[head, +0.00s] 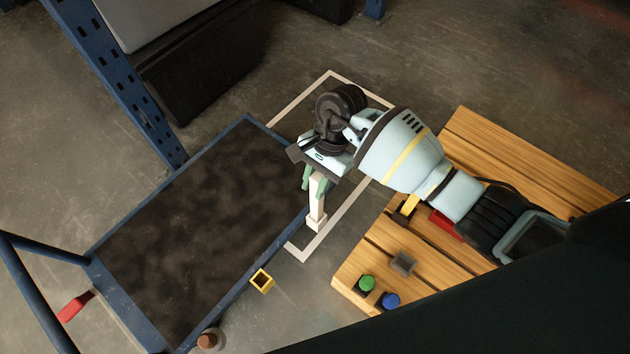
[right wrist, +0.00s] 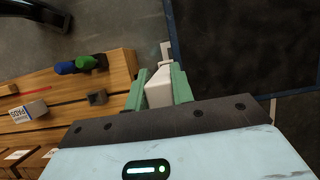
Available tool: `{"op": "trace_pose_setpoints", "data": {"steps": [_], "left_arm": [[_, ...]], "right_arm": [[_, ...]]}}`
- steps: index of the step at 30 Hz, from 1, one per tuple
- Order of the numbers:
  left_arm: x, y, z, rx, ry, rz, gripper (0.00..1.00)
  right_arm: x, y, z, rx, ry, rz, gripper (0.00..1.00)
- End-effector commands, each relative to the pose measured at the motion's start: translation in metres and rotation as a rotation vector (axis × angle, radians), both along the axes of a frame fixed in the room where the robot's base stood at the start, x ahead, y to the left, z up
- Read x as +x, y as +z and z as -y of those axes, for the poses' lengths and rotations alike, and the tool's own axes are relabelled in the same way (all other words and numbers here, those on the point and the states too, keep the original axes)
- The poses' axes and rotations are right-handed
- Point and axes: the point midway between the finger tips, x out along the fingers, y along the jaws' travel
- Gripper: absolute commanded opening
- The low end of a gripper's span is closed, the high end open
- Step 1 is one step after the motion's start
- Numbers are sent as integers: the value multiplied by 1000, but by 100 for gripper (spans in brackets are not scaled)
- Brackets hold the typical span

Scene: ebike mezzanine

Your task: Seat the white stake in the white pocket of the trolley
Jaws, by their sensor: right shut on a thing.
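My right gripper (head: 314,178) is shut on the white stake (head: 318,191), its green fingers on either side of the upper part. The stake points down beside the edge of the dark-topped, blue-framed trolley (head: 190,240). A white pocket (head: 316,225) shows at the stake's lower end, by the trolley's edge. In the right wrist view the stake (right wrist: 159,93) sits between the fingers, and a pale edge, seemingly the pocket (right wrist: 166,48), lies just beyond it. I cannot tell whether the tip is inside the pocket or above it. My left gripper is not in view.
A yellow pocket (head: 262,281) and a brown round piece (head: 210,340) are along the same trolley edge; a red piece (head: 75,306) is at the far side. A wooden bench (head: 430,265) with green (head: 366,283) and blue (head: 389,300) pieces stands right.

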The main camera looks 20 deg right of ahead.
Motion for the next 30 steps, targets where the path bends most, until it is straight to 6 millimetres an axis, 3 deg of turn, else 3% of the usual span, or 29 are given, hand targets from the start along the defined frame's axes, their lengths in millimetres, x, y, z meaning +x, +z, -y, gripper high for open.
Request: {"op": "trace_pose_setpoints", "data": {"steps": [17,18,22,30], "left_arm": [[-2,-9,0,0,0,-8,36],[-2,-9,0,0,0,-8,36],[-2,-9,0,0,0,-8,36],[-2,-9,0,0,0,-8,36]], "right_arm": [[0,-12,0,1,0,1,0],[0,-12,0,0,-1,0,29],[0,-12,0,0,-1,0,45],[0,-12,0,0,-1,0,45]]}}
